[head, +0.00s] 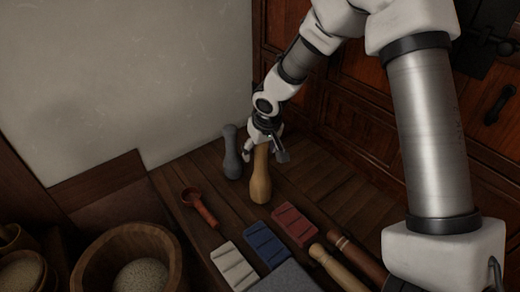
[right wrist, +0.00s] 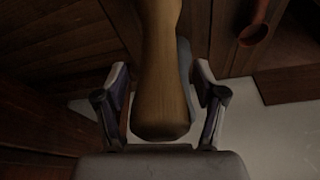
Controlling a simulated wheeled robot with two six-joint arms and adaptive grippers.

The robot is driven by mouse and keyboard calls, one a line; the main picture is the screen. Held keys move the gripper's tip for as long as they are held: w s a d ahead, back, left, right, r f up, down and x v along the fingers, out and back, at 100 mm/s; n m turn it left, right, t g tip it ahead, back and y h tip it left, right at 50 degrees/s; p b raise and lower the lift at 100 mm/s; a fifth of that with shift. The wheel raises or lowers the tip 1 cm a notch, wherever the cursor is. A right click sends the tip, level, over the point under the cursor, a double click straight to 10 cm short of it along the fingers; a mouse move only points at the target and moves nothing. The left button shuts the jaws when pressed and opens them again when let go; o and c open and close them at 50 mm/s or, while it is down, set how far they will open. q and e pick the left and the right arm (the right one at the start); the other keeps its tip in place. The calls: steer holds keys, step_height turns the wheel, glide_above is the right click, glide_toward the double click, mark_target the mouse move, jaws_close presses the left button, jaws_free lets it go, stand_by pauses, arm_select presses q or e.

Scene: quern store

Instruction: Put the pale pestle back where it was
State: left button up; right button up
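The pale wooden pestle (head: 261,182) stands upright on the dark plank bench, just right of a grey pestle (head: 232,158). My right gripper (head: 265,154) is at its upper end, with one finger on each side. The fingers look spread, and a gap shows between the right-hand finger and the pestle. In the right wrist view the pale pestle (right wrist: 160,85) lies between the two fingers (right wrist: 162,98), and part of the grey pestle shows behind it. My left gripper is not in view.
A red-brown scoop (head: 203,210) lies to the left. White, blue and red grooved blocks (head: 266,245) lie in front, with two wooden rods (head: 338,268) to their right. A wooden bowl of grain (head: 128,240) is at lower left. Bare planks (head: 325,180) lie right of the pestle.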

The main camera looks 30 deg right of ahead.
steer(key=shift+r+p, duration=0.3)
steer(key=shift+r, duration=0.2)
steer(key=p+v, duration=0.3)
steer(key=v, duration=0.8)
steer(key=shift+s+r, duration=0.1)
